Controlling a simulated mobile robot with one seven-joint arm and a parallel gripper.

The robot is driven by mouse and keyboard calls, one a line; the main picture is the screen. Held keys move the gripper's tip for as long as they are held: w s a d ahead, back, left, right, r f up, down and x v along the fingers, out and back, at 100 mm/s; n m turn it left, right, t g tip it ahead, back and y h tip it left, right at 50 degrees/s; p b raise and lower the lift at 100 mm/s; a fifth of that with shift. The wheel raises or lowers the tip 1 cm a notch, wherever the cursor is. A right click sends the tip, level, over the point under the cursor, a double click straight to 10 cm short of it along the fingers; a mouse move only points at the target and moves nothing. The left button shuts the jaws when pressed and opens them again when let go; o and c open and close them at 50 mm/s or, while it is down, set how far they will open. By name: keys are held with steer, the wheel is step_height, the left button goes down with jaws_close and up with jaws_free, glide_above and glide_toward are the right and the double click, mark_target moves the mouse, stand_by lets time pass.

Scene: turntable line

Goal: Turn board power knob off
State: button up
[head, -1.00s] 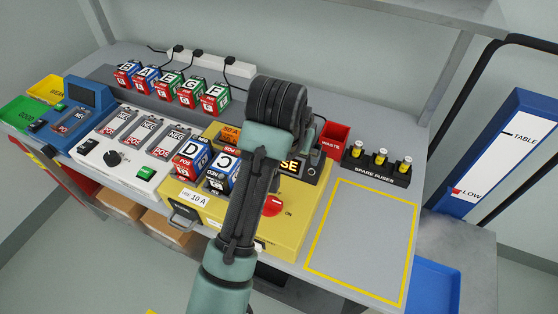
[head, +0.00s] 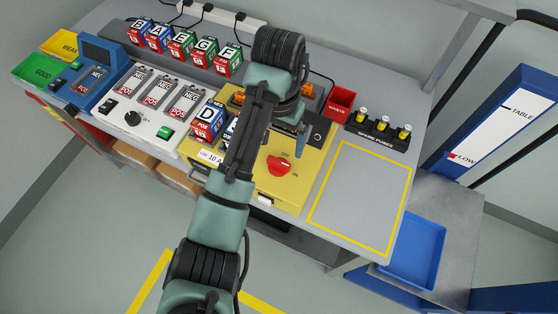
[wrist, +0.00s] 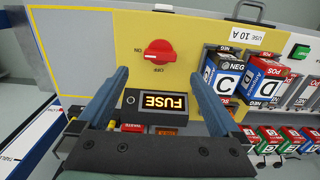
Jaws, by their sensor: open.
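The red power knob (head: 280,165) sits on the yellow board (head: 262,190), with OFF marked above it and ON to its lower right in the head view. In the wrist view, the knob (wrist: 160,50) is uncovered, and its raised bar lies roughly level, in line with the ON mark. My gripper (wrist: 160,73) is open and empty. Its two blue fingers straddle the knob's direction in the wrist view but are apart from it. In the head view, the fingers are partly hidden by my arm, above the board behind the knob.
A lit FUSE display (wrist: 165,102) is between the fingers in the wrist view. Battery block D (head: 208,122) stands on the board's left; block C (wrist: 224,77) is beside it. Spare fuses (head: 380,128) and a red waste bin (head: 340,103) are to the right. The yellow-outlined area (head: 360,195) is empty.

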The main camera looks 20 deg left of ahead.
mark_target(278, 162)
step_height(278, 162, down, 9)
steer(key=b, duration=0.2)
steer(key=shift+b, duration=0.35)
steer(key=shift+r, duration=0.1)
steer(key=c, duration=1.3)
